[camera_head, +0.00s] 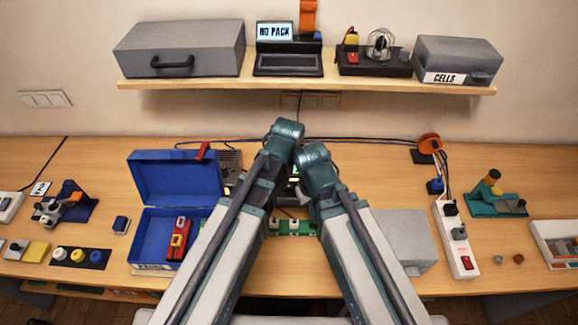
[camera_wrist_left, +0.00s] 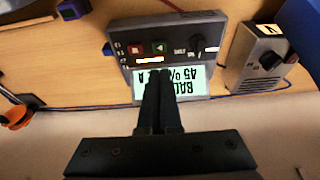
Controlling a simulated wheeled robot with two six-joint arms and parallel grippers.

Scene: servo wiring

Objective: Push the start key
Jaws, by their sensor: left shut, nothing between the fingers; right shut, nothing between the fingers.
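In the left wrist view, a grey charger (camera_wrist_left: 175,35) shows upside down, its lit screen (camera_wrist_left: 195,83) facing me. A green key with a triangle (camera_wrist_left: 159,48) sits beside a red key (camera_wrist_left: 135,50), with a dark knob (camera_wrist_left: 197,44) on the other side. My left gripper (camera_wrist_left: 162,74) is shut and empty. Its fingertips overlap the screen, close to the green key; I cannot tell whether they touch the charger. In the head view my arms hide most of the charger. My right gripper (camera_head: 298,190) is shut and partly hidden between the arms.
A grey box with a dark knob (camera_wrist_left: 262,52) stands beside the charger. An open blue case (camera_head: 178,177) is left of my arms. A grey block (camera_head: 407,235) and a white power strip (camera_head: 459,245) are on the right. A shelf (camera_head: 300,84) spans the wall.

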